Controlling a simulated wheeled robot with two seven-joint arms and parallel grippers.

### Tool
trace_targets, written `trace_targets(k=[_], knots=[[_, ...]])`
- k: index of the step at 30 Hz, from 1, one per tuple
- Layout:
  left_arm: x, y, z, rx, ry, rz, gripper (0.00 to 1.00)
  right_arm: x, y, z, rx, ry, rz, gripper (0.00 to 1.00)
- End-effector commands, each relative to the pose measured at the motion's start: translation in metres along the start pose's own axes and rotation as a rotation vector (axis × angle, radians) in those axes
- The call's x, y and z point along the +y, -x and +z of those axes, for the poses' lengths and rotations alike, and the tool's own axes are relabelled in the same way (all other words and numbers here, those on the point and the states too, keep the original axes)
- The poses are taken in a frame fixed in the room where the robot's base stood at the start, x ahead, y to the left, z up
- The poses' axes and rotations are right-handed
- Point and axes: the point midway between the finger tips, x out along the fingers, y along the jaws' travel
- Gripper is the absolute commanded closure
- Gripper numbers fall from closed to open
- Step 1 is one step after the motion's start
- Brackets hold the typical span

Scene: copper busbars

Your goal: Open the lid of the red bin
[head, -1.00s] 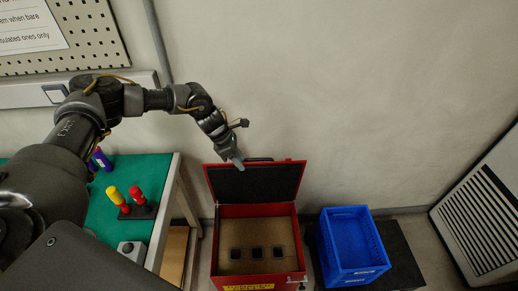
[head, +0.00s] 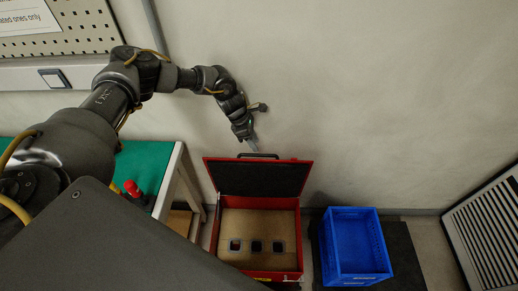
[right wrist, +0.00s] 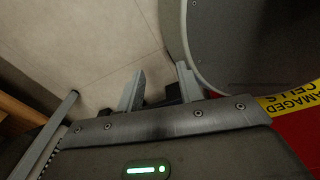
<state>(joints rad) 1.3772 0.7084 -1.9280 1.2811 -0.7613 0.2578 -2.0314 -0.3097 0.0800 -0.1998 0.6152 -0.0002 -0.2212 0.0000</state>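The red bin (head: 300,240) stands on the floor with its lid (head: 262,178) raised and tilted back, dark lining facing up. A black handle (head: 258,155) shows at the lid's top edge. Inside is a tan filling (head: 258,222) with three dark square slots. My left gripper (head: 255,146) is just above the lid's handle; whether they touch is unclear. Its fingers overlap in this view, so their gap cannot be judged. In the right wrist view my right gripper (right wrist: 160,90) is open and empty, beside the bin's red wall with a yellow label (right wrist: 288,104).
A blue crate (head: 325,245) stands on a dark mat (head: 402,250) right of the bin. A green-topped table (head: 150,160) with a red-topped object (head: 132,188) is at left. The wall is close behind. A louvred grey cabinet (head: 485,225) stands far right.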

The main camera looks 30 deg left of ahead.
Motion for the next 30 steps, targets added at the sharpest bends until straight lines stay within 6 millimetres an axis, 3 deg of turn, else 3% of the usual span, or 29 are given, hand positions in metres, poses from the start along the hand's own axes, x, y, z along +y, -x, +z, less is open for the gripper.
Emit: trace_targets(k=[3,9,21,30], knots=[[-0.001,-0.021,-0.001,0.003,0.002,-0.002,0.66,0.002,0.005,-0.010,0.013,0.000,0.002,0.64],[0.000,-0.045,-0.002,0.001,0.003,0.000,0.66,0.003,0.008,-0.017,0.023,0.000,0.003,0.64],[0.000,-0.053,-0.002,0.000,0.002,0.001,0.66,0.002,0.009,-0.012,0.016,0.000,0.002,0.64],[0.000,-0.053,-0.002,0.000,0.003,0.001,1.00,0.002,0.009,-0.011,0.015,0.000,0.002,0.64]])
